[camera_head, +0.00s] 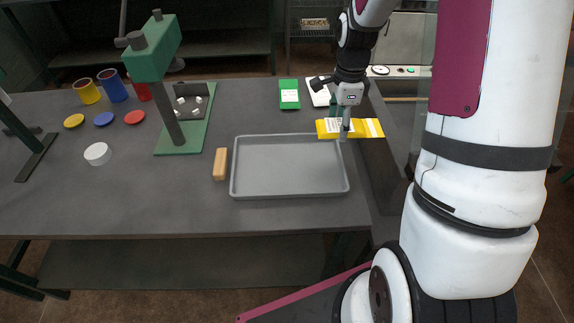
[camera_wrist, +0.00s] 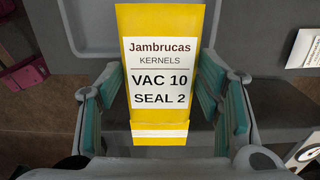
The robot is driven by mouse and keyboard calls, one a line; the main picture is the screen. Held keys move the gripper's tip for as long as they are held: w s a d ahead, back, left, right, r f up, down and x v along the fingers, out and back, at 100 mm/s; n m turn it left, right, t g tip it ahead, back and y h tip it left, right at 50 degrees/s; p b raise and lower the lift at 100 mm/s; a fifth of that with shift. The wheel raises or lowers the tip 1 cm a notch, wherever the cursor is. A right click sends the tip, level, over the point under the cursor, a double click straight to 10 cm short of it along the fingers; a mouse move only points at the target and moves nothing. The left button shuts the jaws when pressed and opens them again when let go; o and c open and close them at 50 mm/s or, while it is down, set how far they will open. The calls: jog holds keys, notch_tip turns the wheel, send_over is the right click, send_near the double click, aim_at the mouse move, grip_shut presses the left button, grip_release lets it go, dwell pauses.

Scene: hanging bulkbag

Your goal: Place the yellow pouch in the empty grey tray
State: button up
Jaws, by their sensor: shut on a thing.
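The yellow pouch (camera_head: 369,128) has a white label and is at the far right corner of the grey tray, near the table's right edge. My gripper (camera_head: 342,124) reaches down from above and is shut on the pouch. In the wrist view the yellow pouch (camera_wrist: 160,115) lies between the two teal-padded fingers of my gripper (camera_wrist: 162,85), its label facing the camera. The grey tray (camera_head: 290,166) is empty and lies flat on the table. I cannot tell how high the pouch is above the table.
A green pouch (camera_head: 289,95) and a white pouch (camera_head: 318,93) lie behind the tray. A tan block (camera_head: 221,164) is just left of the tray. A green press (camera_head: 168,95) stands further left, with cups (camera_head: 112,86), coloured discs (camera_head: 104,119) and a white round piece (camera_head: 97,153) beyond.

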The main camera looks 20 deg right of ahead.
notch_tip(320, 180, down, 5)
jog(key=shift+r+b, duration=0.2)
jog(key=shift+b, duration=0.35)
jog(key=p, duration=0.2)
send_over(280, 167)
jog(key=shift+f, duration=0.9)
jog(key=shift+f+p, duration=0.4)
jog(key=shift+f, duration=1.25)
jog(key=shift+f, duration=0.1)
jog(key=o, duration=1.3)
jog(key=shift+o, duration=0.2)
